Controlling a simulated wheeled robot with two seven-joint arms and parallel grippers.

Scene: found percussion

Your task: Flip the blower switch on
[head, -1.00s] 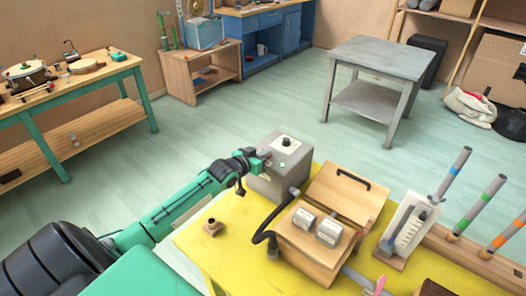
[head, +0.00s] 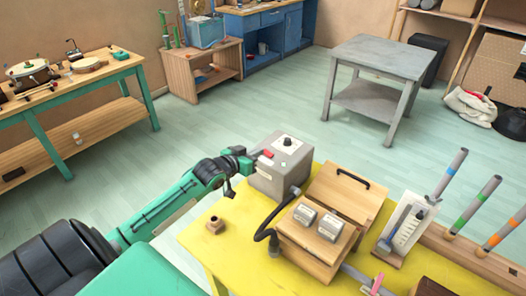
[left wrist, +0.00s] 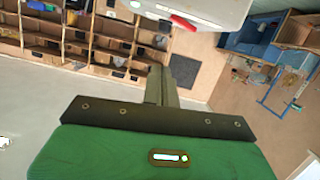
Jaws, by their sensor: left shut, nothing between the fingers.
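The blower is a grey box (head: 290,165) at the back left of the yellow table, with a black knob (head: 287,142) on top. My left gripper (head: 246,161) is shut and empty, just left of the box, close to the switch. In the left wrist view, the shut fingers (left wrist: 160,85) point up toward the box (left wrist: 215,10), and the red switch (left wrist: 183,22) shows just beyond them. I cannot tell which way the switch is set. My right gripper is not in view.
A black hose (head: 268,235) curves from the box to a wooden chest (head: 310,250) on the yellow table (head: 215,250). A small wooden block (head: 214,225) stands left of it. A white panel (head: 405,228) and colour-banded tubes (head: 475,205) stand at the right.

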